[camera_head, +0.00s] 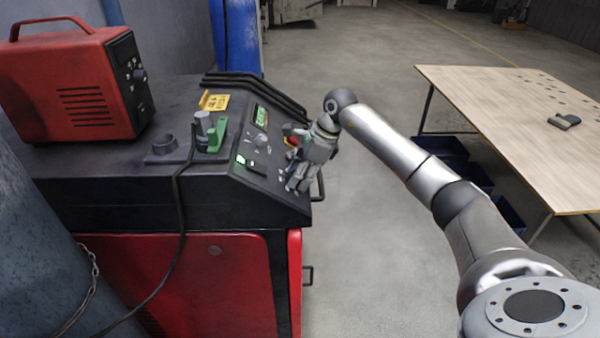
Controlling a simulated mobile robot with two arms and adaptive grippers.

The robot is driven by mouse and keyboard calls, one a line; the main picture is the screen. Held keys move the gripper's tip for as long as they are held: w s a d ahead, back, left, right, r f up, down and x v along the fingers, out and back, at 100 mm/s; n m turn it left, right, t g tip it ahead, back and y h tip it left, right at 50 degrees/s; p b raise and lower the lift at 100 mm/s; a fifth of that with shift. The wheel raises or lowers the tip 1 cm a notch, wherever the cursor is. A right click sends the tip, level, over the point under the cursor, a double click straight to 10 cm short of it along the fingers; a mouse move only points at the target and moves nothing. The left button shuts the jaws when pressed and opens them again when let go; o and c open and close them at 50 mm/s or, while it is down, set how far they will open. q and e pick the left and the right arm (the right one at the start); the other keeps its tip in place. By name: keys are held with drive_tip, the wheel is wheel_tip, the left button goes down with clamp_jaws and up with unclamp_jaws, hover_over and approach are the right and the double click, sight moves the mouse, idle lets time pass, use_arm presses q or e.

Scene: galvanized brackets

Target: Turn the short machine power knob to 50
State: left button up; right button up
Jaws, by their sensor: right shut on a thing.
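The short machine (160,215) stands at the left, black on top with red lower panels. Its sloped control panel (268,185) faces right and carries a green-lit display, a smaller lit display and small controls. My right gripper (293,174) is at the right part of this panel, shut on a knob there. The gripper hides the knob, so its pointer and setting cannot be read. My left gripper is not in view.
A red box unit (70,85) sits on the machine top, near a grey and green connector (212,133) with a black cable. A wooden table (500,120) with a dark object (564,121) stands at right. Open floor lies between.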

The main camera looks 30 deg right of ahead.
drive_tip(key=m, duration=0.1)
drive_tip(key=m+p, duration=0.1)
drive_tip(key=m+g, duration=0.1)
drive_tip(key=m, duration=0.1)
drive_tip(key=shift+w+r+y, duration=0.15)
drive_tip(key=shift+r+y, duration=0.1)
drive_tip(key=shift+y, duration=0.05)
drive_tip(key=m+g+p, duration=0.1)
drive_tip(key=m, duration=0.2)
drive_tip(key=shift+y, duration=0.3)
drive_tip(key=m+y+p, duration=0.1)
drive_tip(key=m, duration=0.2)
drive_tip(key=shift+m, duration=0.3)
drive_tip(key=shift+f+m+g+y, duration=0.1)
drive_tip(key=shift+m+g+y, duration=0.4)
drive_tip(key=shift+m, duration=1.6)
drive_tip(key=o, duration=1)
